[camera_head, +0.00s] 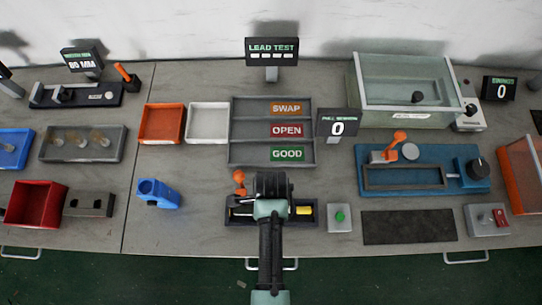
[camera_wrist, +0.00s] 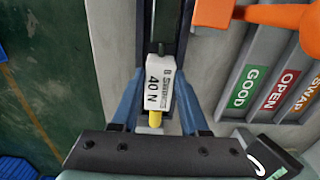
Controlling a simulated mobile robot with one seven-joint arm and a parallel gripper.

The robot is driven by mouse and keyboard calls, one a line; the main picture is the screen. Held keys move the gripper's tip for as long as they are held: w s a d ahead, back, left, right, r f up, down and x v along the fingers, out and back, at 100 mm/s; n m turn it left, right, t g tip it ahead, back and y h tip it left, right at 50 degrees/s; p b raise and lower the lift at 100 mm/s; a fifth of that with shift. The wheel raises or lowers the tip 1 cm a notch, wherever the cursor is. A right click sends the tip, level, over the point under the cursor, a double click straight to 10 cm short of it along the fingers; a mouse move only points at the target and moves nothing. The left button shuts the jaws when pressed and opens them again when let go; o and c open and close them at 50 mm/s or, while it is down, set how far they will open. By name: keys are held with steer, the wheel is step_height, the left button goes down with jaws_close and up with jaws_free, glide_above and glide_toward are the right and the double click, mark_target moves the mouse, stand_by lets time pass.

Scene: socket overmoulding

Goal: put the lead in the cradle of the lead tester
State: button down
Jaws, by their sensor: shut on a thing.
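The lead tester (camera_head: 316,222) is a dark, low fixture at the front of the bench, with an orange lever (camera_head: 239,177) at its left and a yellow part (camera_head: 304,210) at its right. My gripper (camera_head: 271,190) is over its middle and covers much of it, including the cradle. In the wrist view my blue fingers (camera_wrist: 157,95) flank a pale block marked 40 N (camera_wrist: 157,88), with a yellow end below it. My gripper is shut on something. The lead itself is not clearly visible, and I cannot tell if it touches the cradle.
A grey rack (camera_head: 236,133) labelled SWAP, OPEN and GOOD stands behind the tester. A green-button box (camera_head: 340,217) is close on its right. A blue holder (camera_head: 158,193) stands to the left. A blue fixture (camera_head: 455,160) stands further right. Bare bench lies between the blue holder and the tester.

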steer(key=shift+f, duration=1.95)
steer(key=shift+f, duration=0.1)
steer(key=shift+c, duration=2.1)
jaws_free()
